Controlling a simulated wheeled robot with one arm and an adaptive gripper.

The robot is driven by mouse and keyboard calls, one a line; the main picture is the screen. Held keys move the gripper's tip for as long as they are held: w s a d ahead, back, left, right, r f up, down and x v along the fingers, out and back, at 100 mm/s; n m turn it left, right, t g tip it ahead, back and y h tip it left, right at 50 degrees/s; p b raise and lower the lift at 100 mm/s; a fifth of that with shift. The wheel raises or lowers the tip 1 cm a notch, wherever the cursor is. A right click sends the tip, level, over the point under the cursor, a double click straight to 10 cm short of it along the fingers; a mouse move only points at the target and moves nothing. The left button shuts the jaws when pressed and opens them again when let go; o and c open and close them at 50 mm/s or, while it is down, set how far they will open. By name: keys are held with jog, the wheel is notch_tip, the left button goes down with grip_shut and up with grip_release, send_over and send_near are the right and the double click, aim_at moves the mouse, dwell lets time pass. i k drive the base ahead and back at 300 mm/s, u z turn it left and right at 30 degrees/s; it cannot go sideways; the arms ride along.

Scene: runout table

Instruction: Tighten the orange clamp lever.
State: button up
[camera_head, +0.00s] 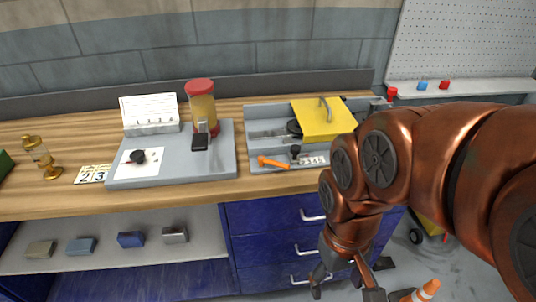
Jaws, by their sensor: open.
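The orange clamp lever (273,162) lies at the front left of a grey fixture (257,131) on the wooden bench. Its thicker end is at the left and its thin arm points right, toward a small black knob (295,151). My gripper (342,287) hangs low in front of the blue drawers, below the bench top and right of the lever. It is well apart from the lever, with its fingers spread and nothing visible between them. My arm comes in from the right and hides the fixture's right front part.
A yellow cover (325,119) with a handle sits on the fixture. Left of it, a grey plate (222,165) bears a red-capped container (201,102). A brass oiler (41,157) stands farther left. Drawer handles (314,215) jut out near my gripper.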

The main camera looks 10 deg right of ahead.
aim_at(262, 160)
jog(key=u, duration=0.8)
jog(key=i, duration=0.35)
jog(key=u, duration=0.3)
